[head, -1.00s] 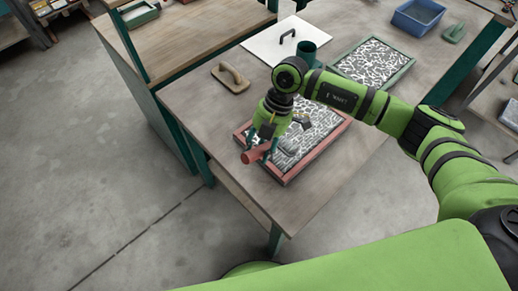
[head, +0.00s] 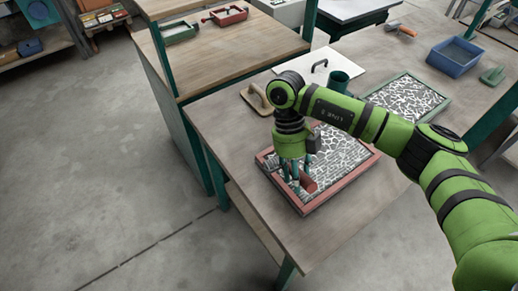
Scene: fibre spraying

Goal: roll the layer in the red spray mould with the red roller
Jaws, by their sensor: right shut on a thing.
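The red spray mould (head: 362,167) is a shallow red-framed tray near the front of the table, with a layer of white and dark chopped fibre (head: 340,150) in it. My right gripper (head: 294,178) points down over the left part of the mould. It is shut on the red roller (head: 308,185), whose red part shows at the fingers, low over the layer. The fingers and arm hide much of the roller, and I cannot tell whether it touches the layer. My left gripper is out of view.
A green-framed mould (head: 412,98) with a similar layer lies further right. A wooden-handled float (head: 257,98), a white board with a handle (head: 318,68) and a dark green cup (head: 338,82) stand behind. A blue tub (head: 455,56) is at the back right. The table left of the red mould is clear.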

